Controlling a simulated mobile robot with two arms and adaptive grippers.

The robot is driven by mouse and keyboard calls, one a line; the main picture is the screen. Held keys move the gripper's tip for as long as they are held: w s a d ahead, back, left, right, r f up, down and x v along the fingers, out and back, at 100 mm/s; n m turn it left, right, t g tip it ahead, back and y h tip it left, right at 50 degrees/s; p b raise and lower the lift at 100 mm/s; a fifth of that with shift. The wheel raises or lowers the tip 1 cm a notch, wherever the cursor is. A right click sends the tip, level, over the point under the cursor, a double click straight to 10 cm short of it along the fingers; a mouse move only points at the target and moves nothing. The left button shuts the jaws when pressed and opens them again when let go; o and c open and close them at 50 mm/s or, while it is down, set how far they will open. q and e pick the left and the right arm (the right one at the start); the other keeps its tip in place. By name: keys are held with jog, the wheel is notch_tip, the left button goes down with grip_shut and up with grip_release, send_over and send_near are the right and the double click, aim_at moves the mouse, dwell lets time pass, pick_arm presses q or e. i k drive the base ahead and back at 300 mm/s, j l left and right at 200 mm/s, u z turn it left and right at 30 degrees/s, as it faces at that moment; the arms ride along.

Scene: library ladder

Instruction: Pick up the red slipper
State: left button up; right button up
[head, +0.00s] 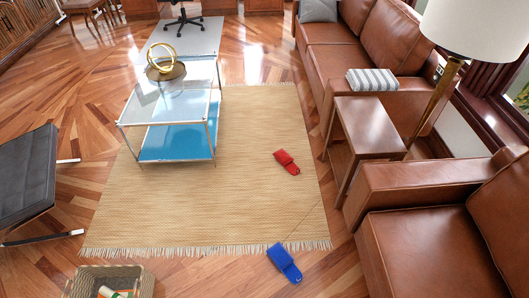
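The red slipper (286,162) lies on the woven beige rug, to the right of the glass table and left of the wooden side table. Neither of my grippers shows in the head view.
The beige rug (230,190) is mostly clear around the red slipper. A glass-topped table (175,101) stands at its left. A side table (366,128) and brown leather sofas (430,250) line the right. A basket (140,283) and a black chair (25,175) are at the left.

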aim_at(283, 157)
jog(key=i+j+u, duration=0.25)
jog(key=i, duration=0.15)
jog(key=i+j+u, duration=0.25)
jog(key=i, duration=0.2)
jog(key=i+u, duration=0.25)
jog(key=i, duration=0.15)
